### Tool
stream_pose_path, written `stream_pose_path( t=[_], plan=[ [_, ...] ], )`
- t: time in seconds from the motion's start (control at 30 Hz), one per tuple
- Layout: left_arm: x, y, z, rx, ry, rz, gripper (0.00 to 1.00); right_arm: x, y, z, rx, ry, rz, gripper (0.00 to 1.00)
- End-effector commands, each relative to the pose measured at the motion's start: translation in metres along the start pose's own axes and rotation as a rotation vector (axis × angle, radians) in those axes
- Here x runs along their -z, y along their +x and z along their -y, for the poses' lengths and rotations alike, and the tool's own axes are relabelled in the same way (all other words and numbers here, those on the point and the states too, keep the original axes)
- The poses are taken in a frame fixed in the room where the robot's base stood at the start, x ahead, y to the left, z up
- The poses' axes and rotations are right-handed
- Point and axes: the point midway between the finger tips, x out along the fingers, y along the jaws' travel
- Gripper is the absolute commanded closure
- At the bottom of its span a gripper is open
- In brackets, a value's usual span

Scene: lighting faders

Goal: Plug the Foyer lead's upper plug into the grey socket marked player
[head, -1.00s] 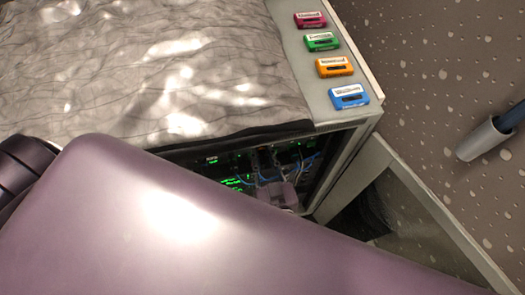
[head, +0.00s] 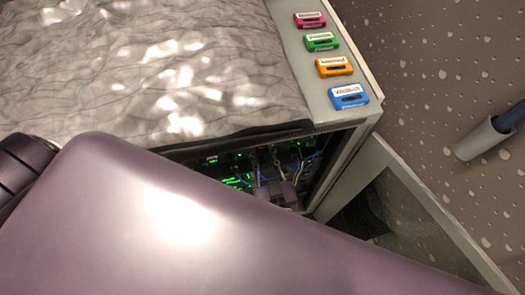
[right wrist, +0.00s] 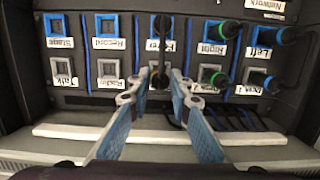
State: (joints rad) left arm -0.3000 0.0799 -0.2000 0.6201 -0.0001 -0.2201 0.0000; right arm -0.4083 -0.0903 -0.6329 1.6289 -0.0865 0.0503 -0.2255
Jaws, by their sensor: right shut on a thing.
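The right wrist view is upside down, with blue sockets above grey ones. My right gripper (right wrist: 159,80) is shut on a black plug (right wrist: 160,78) of the Foyer lead, in front of the grey row. The lead's other plug (right wrist: 163,24) sits at the blue Foyer socket. The grey socket behind the held plug is mostly hidden, and its label is covered by fingers and plug, so I cannot read "player" or tell whether the plug is seated. In the head view my right gripper (head: 276,187) is inside the dark rack opening. My left gripper is not in view.
Grey sockets Talk (right wrist: 65,71) and Radio (right wrist: 108,70) are empty. Blue cables (head: 300,165) hang in the rack. A pale open door (head: 425,200) stands at the right.

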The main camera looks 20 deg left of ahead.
Motion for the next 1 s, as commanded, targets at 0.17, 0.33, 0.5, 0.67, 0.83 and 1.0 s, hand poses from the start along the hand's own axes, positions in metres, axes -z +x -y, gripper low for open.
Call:
stream_pose_path(
  t=[0.17,0.33,0.5,0.67,0.83,1.0],
  plan=[
    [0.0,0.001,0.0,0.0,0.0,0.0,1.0,0.001,0.003,0.0,0.0,0.0,-0.001,1.0],
    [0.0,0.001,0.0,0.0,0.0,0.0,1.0,0.001,0.005,0.0,0.0,0.0,-0.001,1.0],
    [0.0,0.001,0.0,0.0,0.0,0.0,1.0,0.001,0.008,0.0,0.0,0.0,0.0,1.0],
    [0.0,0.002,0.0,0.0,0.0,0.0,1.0,0.002,0.01,0.0,0.0,0.0,0.0,1.0],
    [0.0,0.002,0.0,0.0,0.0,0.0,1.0,0.002,0.013,0.0,0.0,0.0,0.0,1.0],
    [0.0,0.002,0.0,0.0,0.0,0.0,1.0,0.003,0.015,0.0,0.0,0.0,0.0,1.0]
  ],
)
